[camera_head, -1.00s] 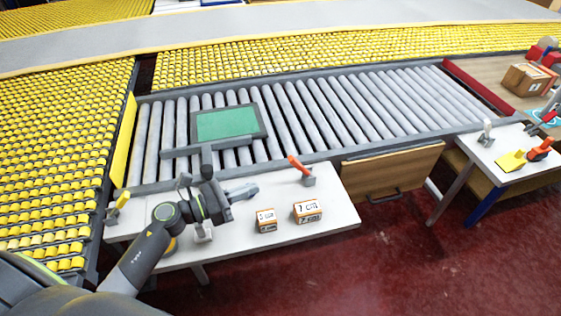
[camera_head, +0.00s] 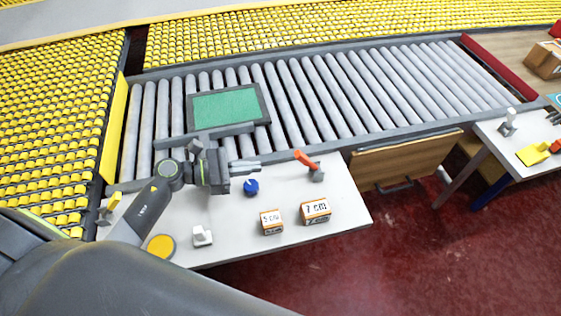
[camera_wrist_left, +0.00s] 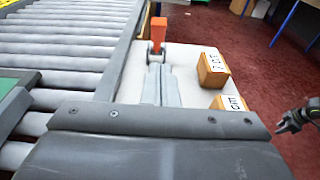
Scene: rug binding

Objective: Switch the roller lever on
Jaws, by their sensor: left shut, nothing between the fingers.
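An orange-handled lever (camera_head: 305,160) on a small grey base stands at the back edge of the white table (camera_head: 345,205), its handle tilted up to the left. It also shows in the left wrist view (camera_wrist_left: 159,33), straight ahead of the fingers. My left gripper (camera_head: 258,166) is shut and empty, pointing right toward the lever with a gap between. Its fingers show in the left wrist view (camera_wrist_left: 160,72), partly covering the lever's base. A dark gripper, seemingly my right one (camera_wrist_left: 288,122), shows at the right edge of the left wrist view; its jaw state is unclear.
A blue knob (camera_head: 251,187), a white switch (camera_head: 202,236), a yellow disc (camera_head: 161,247) and two labelled boxes (camera_head: 271,221) (camera_head: 316,211) are on the table. The roller conveyor (camera_head: 330,100) runs behind, with a green-topped panel (camera_head: 226,107) over it.

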